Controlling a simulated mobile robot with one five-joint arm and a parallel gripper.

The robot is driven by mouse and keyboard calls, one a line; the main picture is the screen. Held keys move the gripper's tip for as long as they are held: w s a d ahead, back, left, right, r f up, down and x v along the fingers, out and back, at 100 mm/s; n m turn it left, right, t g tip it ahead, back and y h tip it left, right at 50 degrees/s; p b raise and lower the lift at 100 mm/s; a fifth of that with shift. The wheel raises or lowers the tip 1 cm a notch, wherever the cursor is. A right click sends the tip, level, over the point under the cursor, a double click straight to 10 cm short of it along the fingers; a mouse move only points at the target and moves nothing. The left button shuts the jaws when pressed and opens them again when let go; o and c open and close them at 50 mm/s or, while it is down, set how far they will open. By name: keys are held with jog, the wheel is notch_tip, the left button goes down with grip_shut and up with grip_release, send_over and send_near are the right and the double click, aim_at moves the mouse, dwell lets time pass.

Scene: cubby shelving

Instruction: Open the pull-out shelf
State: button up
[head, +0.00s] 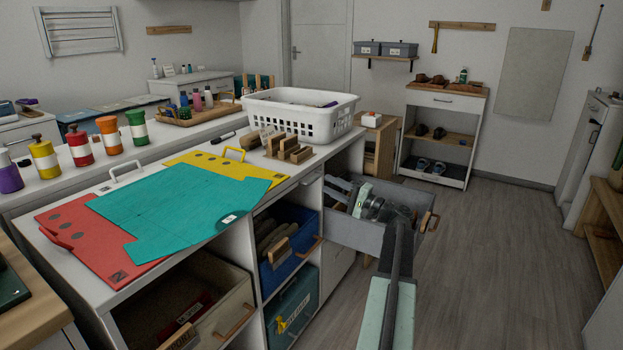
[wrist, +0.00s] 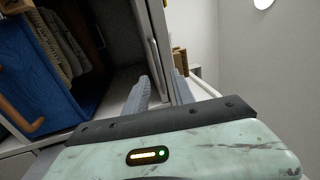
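The white cubby unit (head: 246,235) stands below the counter top. A grey drawer-like box (head: 347,232) with a wooden handle (head: 430,216) sticks out from its right end. A slim pale front (head: 311,177) sits just under the counter edge; I cannot tell which of these is the pull-out shelf. My gripper (head: 352,194) overlaps the grey box in the head view, and whether it touches anything is unclear. In the wrist view my gripper (wrist: 160,82) has its two fingers apart, with nothing held, and a white upright panel shows beyond them.
A blue bin (head: 279,273) with a wooden handle sits left of the grey box; it also shows in the wrist view (wrist: 62,88). A teal bin (head: 292,315) is below it. A white basket (head: 303,121) stands on the counter. The floor (head: 490,255) to the right is clear.

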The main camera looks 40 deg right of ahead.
aim_at(316, 179)
jog(key=p+x, duration=0.1)
jog(key=x, duration=0.5)
jog(key=shift+a, duration=0.2)
grip_shut()
jog(key=shift+d, duration=0.15)
dwell(0.8)
